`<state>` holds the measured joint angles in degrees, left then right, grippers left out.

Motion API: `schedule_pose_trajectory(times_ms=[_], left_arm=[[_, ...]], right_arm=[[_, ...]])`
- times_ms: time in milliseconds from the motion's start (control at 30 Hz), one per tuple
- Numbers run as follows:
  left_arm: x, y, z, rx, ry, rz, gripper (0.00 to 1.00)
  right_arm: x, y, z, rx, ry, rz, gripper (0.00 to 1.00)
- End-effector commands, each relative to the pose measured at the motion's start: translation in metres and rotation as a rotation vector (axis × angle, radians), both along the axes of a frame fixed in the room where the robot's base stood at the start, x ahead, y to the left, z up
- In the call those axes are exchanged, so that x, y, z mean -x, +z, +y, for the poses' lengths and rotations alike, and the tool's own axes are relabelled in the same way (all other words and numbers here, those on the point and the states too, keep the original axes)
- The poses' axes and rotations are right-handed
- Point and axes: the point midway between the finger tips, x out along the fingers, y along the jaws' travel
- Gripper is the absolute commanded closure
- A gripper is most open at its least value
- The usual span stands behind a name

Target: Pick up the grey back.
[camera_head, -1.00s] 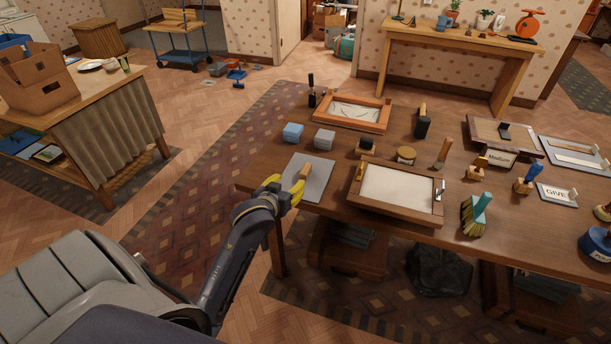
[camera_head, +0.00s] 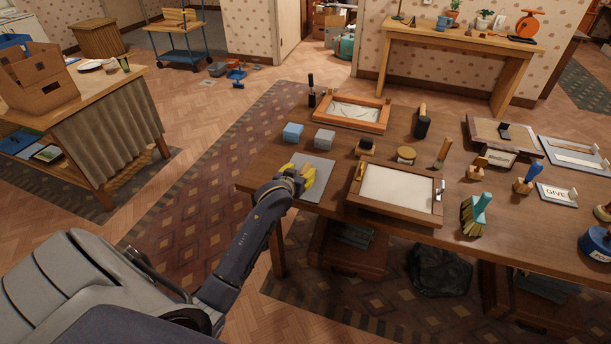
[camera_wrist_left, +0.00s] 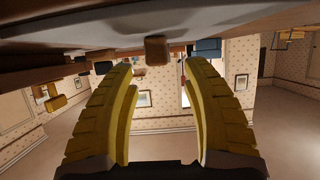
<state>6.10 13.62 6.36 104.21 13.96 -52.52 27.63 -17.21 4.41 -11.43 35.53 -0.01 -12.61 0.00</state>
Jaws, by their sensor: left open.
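No thing is clearly a "grey back". The grey things on the table are a small grey block (camera_head: 324,138) and a flat grey sheet (camera_head: 319,187) at the near left corner. My left gripper (camera_head: 303,174), with yellow fingers, is low over the sheet, nearer to me than the grey block. Its fingers are apart and empty in the left wrist view (camera_wrist_left: 159,72). A brown wooden block (camera_wrist_left: 157,49) shows beyond and between the fingertips there; in the head view the gripper hides most of it. My right gripper is out of view.
A blue block (camera_head: 292,132) stands left of the grey block. A framed white panel (camera_head: 398,188) lies right of the sheet. An orange-framed tray (camera_head: 352,112), a dark-handled stamp (camera_head: 366,147) and several other stamps and brushes fill the table (camera_head: 290,225).

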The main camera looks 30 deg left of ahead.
Motion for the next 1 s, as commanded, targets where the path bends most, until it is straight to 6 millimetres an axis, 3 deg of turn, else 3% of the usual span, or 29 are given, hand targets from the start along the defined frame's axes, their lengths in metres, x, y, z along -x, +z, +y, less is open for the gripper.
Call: schedule_pose_trajectory(times_ms=[400,800,1000], left_arm=[[-0.04,-0.017,0.008,-0.001,0.0,0.001,0.51],[-0.044,-0.019,0.009,-0.001,0.0,0.0,0.51],[-0.044,-0.019,0.009,-0.001,0.0,0.0,0.74]], right_arm=[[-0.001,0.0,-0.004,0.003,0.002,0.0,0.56],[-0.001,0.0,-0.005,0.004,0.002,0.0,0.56],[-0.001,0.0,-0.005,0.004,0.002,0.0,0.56]])
